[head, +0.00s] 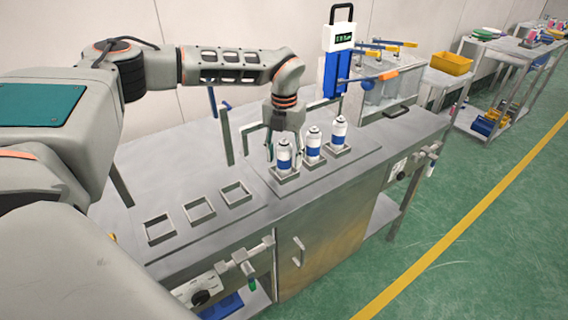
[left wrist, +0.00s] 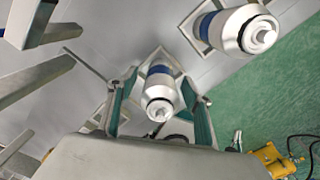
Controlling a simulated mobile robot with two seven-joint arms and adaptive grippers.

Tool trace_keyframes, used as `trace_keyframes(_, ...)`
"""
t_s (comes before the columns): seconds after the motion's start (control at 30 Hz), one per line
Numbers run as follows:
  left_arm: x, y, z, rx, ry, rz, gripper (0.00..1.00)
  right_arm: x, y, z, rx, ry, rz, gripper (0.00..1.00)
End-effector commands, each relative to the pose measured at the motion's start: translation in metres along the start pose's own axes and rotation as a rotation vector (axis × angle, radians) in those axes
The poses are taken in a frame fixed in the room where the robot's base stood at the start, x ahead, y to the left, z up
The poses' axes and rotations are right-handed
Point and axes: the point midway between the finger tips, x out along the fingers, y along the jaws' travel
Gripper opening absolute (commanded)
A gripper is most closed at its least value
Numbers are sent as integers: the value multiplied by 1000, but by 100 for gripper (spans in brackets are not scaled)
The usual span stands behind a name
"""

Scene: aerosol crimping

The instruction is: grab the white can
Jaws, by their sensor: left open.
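Three white cans with blue bands stand upright in square holders on the metal bench. The nearest white can (head: 284,156) is at the left of the row, with the middle can (head: 313,143) and the far can (head: 339,131) beyond it. My left gripper (head: 284,149) is open, pointing down around the nearest can. In the left wrist view this can (left wrist: 160,92) stands between the two open fingers (left wrist: 160,108), with a gap on both sides. Another can (left wrist: 240,30) shows at the upper right there. My right gripper is not in view.
Three empty square holders (head: 199,211) sit on the bench (head: 150,190) at the left. A blue and white device with a display (head: 338,60) and upright metal bars stand behind the cans. A yellow bin (head: 452,63) is on a further table.

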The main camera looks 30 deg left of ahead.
Motion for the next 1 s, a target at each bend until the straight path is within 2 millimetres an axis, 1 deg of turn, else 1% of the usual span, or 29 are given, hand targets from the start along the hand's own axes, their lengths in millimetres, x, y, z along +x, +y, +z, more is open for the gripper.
trace_keyframes(0.17,0,0,0,0,0,0,50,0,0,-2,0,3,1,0)
trace_keyframes(0.2,0,0,0,0,0,0,40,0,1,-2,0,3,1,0)
trace_keyframes(0.27,0,0,0,0,0,0,24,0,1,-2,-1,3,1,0)
trace_keyframes(0.3,0,0,0,0,0,0,14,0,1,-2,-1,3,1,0)
trace_keyframes(0.33,0,0,0,0,0,0,6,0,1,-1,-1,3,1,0)
trace_keyframes(0.63,-1,0,0,0,-1,0,6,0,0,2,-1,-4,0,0)
trace_keyframes(0.77,-5,0,1,0,-2,-1,6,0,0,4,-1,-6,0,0)
trace_keyframes(0.87,-14,0,1,-1,-3,-1,6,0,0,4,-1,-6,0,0)
trace_keyframes(1.0,-34,0,1,0,-4,-1,6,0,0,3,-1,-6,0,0)
